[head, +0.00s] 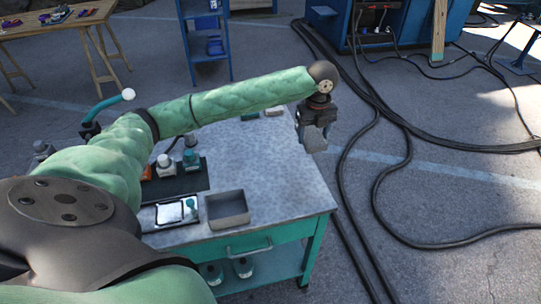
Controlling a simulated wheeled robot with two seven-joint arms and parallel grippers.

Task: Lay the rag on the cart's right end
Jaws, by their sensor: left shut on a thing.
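The cart (290,190) has a pale grey speckled top and a green frame, with its right end bare. My left gripper (315,127) is shut on a small grey piece (314,142) that hangs below its fingers. This piece looks like the rag, but it is small and partly hidden by the gripper. It appears in the air by the cart top's far right edge; I cannot tell its height or whether it is over the top. My right gripper is not in view.
Bottles (243,267) stand on the lower shelf. Black cables (378,190) lie on the ground to the right. A wooden table (70,20) stands back left.

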